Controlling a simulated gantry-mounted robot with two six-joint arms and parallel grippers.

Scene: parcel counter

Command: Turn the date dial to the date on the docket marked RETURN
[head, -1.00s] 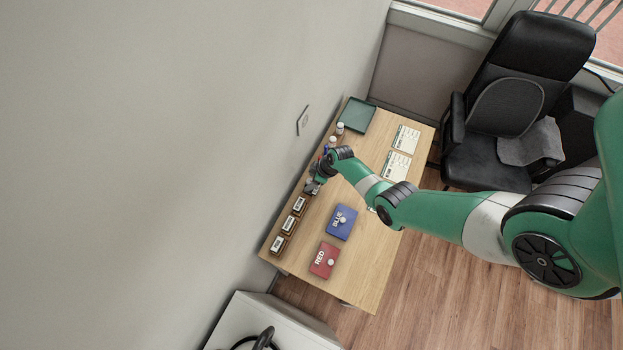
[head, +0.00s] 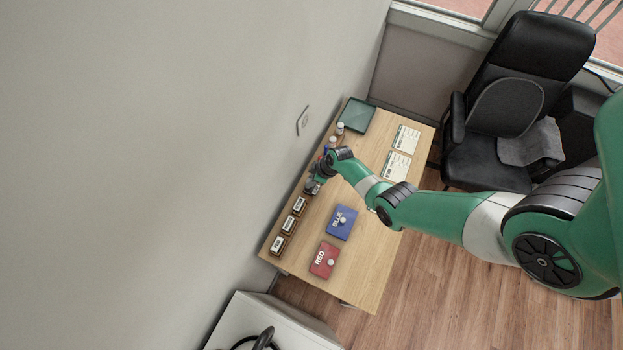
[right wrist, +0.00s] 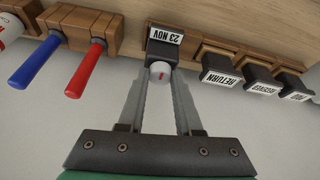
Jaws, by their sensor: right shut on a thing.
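The date dial's white knob (right wrist: 160,70) with a red mark shows in the right wrist view, below a black block whose label (right wrist: 165,36) reads 23 NOV. My right gripper (right wrist: 160,84) is shut on this knob; in the head view the gripper (head: 314,187) is at the wall side of the table. Two printed dockets lie on the table's far right, an upper docket (head: 406,139) and a lower docket (head: 396,166). Their writing is too small to read. My left gripper is not in view.
Stamps marked RETURN (right wrist: 221,72), RECEIVED (right wrist: 258,76) and PAID (right wrist: 295,84) stand close beside the dial. A blue lever (right wrist: 35,62) and a red lever (right wrist: 86,70) are on its other side. Blue (head: 342,222) and red pads (head: 325,261) and a green tray (head: 357,115) lie on the table.

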